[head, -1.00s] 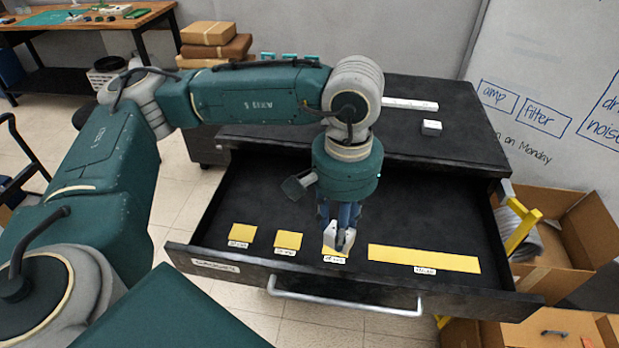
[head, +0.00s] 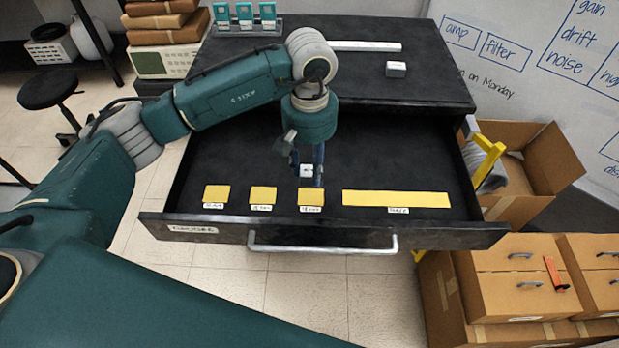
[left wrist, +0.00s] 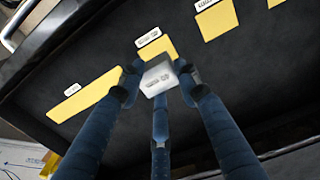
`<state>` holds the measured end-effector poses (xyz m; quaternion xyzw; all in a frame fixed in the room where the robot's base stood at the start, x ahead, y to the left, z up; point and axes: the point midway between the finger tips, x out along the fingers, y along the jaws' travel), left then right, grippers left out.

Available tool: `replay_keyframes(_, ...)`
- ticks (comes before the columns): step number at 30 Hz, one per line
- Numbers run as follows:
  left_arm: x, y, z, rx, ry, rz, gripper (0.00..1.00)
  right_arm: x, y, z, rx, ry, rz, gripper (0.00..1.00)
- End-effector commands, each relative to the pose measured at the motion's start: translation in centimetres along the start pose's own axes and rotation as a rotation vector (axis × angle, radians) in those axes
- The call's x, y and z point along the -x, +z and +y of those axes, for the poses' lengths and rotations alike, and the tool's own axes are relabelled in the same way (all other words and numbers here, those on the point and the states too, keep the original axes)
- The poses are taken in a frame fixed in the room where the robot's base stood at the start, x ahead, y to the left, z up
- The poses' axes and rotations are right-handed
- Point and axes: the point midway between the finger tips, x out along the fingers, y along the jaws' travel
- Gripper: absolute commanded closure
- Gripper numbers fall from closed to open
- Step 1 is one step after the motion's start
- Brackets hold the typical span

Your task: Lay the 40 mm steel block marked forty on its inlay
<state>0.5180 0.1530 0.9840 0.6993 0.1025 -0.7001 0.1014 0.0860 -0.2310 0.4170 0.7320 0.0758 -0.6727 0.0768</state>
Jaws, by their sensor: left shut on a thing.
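My left gripper (head: 307,172) hangs inside the open drawer and is shut on a small pale steel block (head: 305,170). In the left wrist view the block (left wrist: 158,76) sits between the fingers, its marked face showing; the mark is too small to read surely. The block is behind the third yellow inlay from the left (head: 311,197) in the head view, which looks bare. In the left wrist view this inlay (left wrist: 150,48) is partly hidden by the block. Whether the block touches the drawer floor, I cannot tell. My right gripper is not in view.
Two more square inlays, left (head: 216,194) and middle (head: 263,195), and a long inlay (head: 396,199) lie bare along the drawer front (head: 330,236). A long bar (head: 365,46) and another block (head: 396,69) rest on the cabinet top. Cardboard boxes (head: 520,280) stand at the right.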

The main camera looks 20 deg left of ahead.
Motion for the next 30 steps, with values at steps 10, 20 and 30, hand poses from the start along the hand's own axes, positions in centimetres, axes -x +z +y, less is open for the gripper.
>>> replay_keyframes(10,-3.2,0.1,0.0,0.000,0.000,-0.001,0.99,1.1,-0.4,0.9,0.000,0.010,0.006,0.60)
replay_keyframes(20,-6.5,0.0,0.1,-0.002,0.001,0.002,0.99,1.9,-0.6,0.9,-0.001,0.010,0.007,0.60)
replay_keyframes(30,-6.7,0.0,0.0,-0.001,0.000,0.001,0.55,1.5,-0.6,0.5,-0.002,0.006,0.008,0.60)
